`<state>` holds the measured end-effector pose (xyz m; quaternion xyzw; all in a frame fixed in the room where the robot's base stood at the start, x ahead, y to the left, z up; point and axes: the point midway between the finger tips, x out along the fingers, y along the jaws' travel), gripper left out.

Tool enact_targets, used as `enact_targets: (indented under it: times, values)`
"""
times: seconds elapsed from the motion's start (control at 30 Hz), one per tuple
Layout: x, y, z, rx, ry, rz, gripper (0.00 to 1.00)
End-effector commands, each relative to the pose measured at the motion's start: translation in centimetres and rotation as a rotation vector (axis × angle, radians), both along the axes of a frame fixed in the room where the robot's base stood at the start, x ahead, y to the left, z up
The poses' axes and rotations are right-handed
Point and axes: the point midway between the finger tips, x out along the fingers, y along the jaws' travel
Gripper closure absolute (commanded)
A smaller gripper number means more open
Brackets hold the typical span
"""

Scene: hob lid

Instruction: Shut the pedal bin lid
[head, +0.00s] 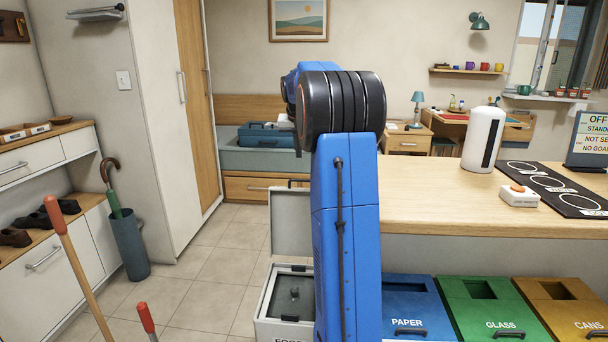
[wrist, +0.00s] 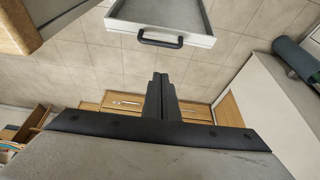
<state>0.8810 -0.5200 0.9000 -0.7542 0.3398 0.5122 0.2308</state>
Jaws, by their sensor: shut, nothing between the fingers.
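The grey-white pedal bin (head: 262,318) stands on the floor at the left end of the counter, partly hidden by my arm. Its lid (head: 288,222) is open and stands up at the back of the bin, with a dark handle (head: 290,183) at its top edge. In the wrist view the lid (wrist: 200,12) shows at the top, its handle (wrist: 160,38) facing my gripper. My gripper (wrist: 160,78) is shut and empty, its fingertips apart from the handle in the picture. My gripper is hidden in the head view.
Blue paper (head: 400,290), green glass (head: 490,312) and yellow cans (head: 565,315) bins stand right of the pedal bin, below the wooden counter (head: 430,190). An umbrella stand (head: 130,245) and wooden-handled tool (head: 80,260) are on the left. Tiled floor (head: 215,262) is clear between.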

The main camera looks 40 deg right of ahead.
Motion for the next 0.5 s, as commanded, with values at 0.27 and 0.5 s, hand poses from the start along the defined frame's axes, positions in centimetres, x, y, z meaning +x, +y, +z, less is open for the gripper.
enact_targets:
  times: [0.27, 0.5]
  values:
    - [0.6, -1.9, -1.2, 0.001, 0.001, -0.022, 1.00]
    - [1.4, -2.9, -4.6, 0.002, 0.002, -0.022, 1.00]
